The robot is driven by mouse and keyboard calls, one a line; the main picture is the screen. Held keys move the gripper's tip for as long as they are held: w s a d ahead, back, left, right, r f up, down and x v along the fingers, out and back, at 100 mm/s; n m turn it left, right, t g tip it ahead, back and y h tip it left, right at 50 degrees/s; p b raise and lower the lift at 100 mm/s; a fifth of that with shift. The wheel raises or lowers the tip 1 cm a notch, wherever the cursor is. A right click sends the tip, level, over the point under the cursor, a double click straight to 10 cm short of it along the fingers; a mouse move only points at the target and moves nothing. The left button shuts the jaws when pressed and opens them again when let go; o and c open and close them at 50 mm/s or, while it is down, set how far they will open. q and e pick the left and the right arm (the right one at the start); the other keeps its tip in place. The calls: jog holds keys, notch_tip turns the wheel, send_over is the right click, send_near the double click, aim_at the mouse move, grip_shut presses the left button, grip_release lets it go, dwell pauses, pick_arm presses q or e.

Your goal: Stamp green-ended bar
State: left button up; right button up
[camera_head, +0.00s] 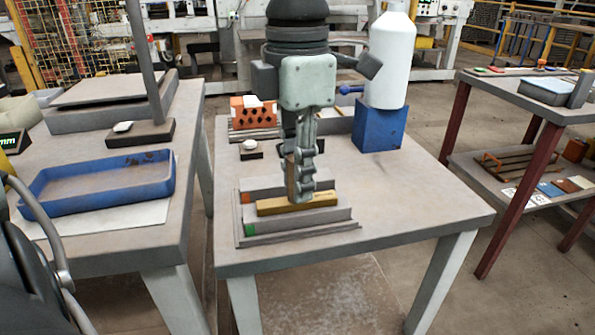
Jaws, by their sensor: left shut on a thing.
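A grey stepped bar with a green end (300,232) lies along the front of the middle table, its green mark at the left. A similar grey bar with an orange-red end (262,188) lies just behind it. My left gripper (303,178) points down over the bars, shut on the brown upright handle of a stamp (290,180). A long tan block (297,205), apparently the stamp's base, sits under the fingers, at or just above the green-ended bar. Whether it touches the bar I cannot tell. My right gripper is not in view.
An orange hollow brick (252,113) stands behind on the table (420,205), near a small dark pad with a white piece (249,145). A white bottle (390,60) stands on a blue block (379,126) at back right. A blue tray (100,182) is on the left table. The middle table's right side is clear.

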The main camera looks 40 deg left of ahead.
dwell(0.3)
pick_arm(q)
jog(key=shift+r+p, duration=2.15)
jog(key=shift+r, duration=1.35)
